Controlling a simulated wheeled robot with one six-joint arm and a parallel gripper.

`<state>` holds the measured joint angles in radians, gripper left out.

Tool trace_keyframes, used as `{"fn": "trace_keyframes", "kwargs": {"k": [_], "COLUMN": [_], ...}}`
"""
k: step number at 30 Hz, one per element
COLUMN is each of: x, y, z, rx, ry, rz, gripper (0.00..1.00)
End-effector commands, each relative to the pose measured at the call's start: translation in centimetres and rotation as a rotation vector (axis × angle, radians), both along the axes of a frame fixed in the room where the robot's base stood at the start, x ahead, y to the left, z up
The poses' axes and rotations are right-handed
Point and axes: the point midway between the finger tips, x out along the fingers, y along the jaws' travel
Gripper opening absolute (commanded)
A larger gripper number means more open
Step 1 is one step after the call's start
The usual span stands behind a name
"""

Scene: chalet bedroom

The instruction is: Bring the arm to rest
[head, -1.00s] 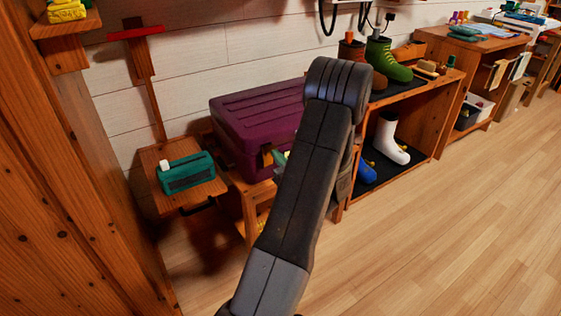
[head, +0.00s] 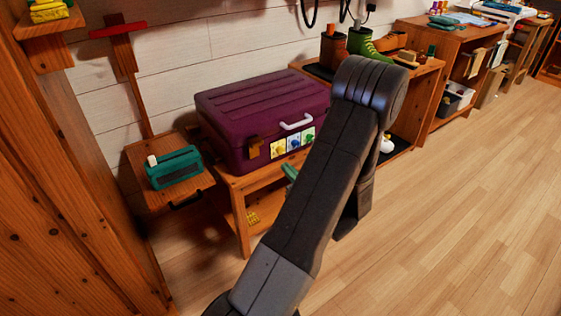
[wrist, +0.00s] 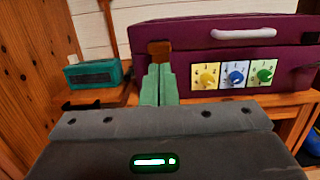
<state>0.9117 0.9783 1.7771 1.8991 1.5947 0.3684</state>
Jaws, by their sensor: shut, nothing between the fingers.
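My arm reaches up and forward across the middle of the head view, bent at a dark elbow. My gripper (wrist: 158,73) shows in the wrist view as two green fingers held together, with nothing between them. In the head view most of it is hidden behind my arm, with only a bit of green (head: 289,172) showing. In the wrist view the fingertips overlap the left front of a purple case (wrist: 210,40); I cannot tell the gap between them. The purple case (head: 255,105) rests on a wooden stand, with three coloured dials and a pale handle.
A teal clock-like box (head: 173,167) sits on a small wooden shelf left of the case. A wooden shoe rack (head: 422,80) with boots stands behind my elbow. A wooden cabinet (head: 70,170) borders the left. Open floor (head: 450,220) lies to the right.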

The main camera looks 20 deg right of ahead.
Motion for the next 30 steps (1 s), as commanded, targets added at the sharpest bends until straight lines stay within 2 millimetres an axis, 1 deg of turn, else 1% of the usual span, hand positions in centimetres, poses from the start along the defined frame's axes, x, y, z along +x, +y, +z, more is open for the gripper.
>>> {"fn": "trace_keyframes", "kwargs": {"k": [2, 6, 14, 17, 20, 23, 30], "x": [-0.5, -0.8, -0.7, -0.4, 0.5, 1.9, 6.1], "y": [-0.2, -0.3, -0.2, -0.1, 0.2, 0.8, 2.5], "z": [0.0, 0.0, 0.0, -0.1, -0.1, -0.1, -0.2], "rx": [0.0, 0.0, 0.0, 0.0, -0.001, -0.001, -0.001], "ry": [0.0, -0.001, 0.0, 0.0, -0.001, -0.002, -0.003], "rz": [-0.001, 0.001, 0.001, 0.002, 0.003, 0.005, 0.006], "gripper": [0.0, 0.0, 0.0, 0.0, 0.0, 0.0, 0.0]}}
